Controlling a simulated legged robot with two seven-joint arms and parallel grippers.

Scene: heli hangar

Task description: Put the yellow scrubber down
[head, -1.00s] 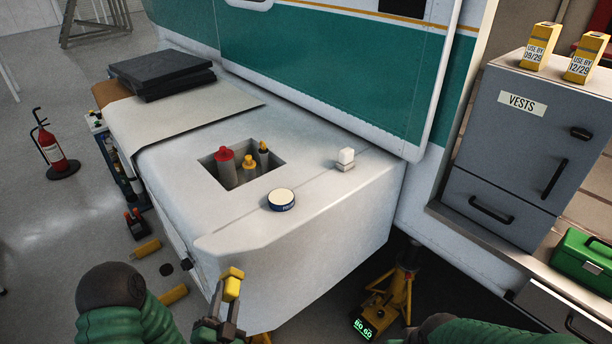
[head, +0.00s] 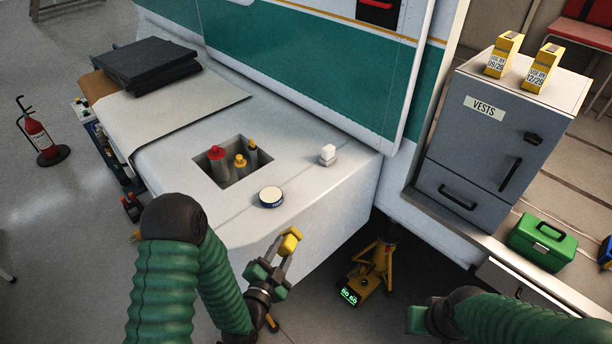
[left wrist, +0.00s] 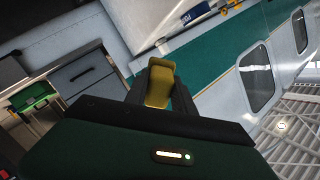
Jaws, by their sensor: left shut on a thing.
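The yellow scrubber (head: 290,242) is between the fingers of my left gripper (head: 278,258), which is shut on it. In the head view it is held in front of the near face of the white sponson (head: 318,208), a little below its top edge. In the left wrist view the scrubber (left wrist: 160,86) stands between the two dark fingers. My right arm (head: 480,318) is at the bottom right of the head view. Its gripper's fingers cannot be made out.
The white top holds a round tin (head: 271,197), a small white block (head: 327,155) and a recess with several coloured-capped tubes (head: 240,160). Bare top lies around the tin. A yellow jack (head: 370,268) stands below. A grey vests cabinet (head: 500,140) and green toolbox (head: 542,242) are at right.

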